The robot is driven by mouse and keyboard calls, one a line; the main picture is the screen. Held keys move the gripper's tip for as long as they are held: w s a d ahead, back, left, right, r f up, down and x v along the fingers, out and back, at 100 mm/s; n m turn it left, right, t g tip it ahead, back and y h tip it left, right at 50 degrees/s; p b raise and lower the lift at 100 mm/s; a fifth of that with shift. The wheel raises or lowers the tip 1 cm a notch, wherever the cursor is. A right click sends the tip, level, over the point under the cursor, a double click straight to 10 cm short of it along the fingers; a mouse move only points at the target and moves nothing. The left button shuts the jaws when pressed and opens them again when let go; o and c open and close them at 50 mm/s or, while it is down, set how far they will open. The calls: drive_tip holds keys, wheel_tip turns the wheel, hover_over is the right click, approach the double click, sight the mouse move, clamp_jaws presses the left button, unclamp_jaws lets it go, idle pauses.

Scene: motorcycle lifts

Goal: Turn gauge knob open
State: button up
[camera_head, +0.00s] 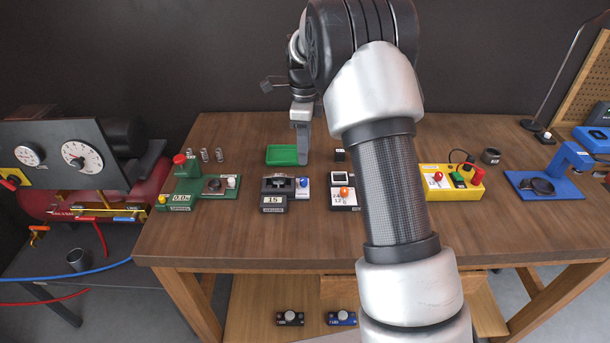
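A dark panel at the left carries two round white gauges, a smaller one (29,153) and a larger one (82,155). A red knob (10,183) on a yellow plate sits below the smaller gauge, at the left picture edge. The frame does not show clearly whether this is the gauge knob, or its setting. My gripper (302,158) points down over the back of the wooden table, beside the green tray (281,154) and well to the right of the gauges. Its fingers appear side-on, so their opening is hidden. No held object shows.
A red tank (150,190) with brass fittings lies below the gauges. On the table (240,235) stand a green device (180,200), dark devices with displays, a yellow box (450,183) and a blue stand (545,190). My arm hides part of the table's middle.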

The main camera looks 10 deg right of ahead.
sight(304, 180)
wheel_tip(304, 180, down, 10)
drive_tip(key=shift+r, duration=0.1)
drive_tip(key=shift+c, duration=0.2)
clamp_jaws()
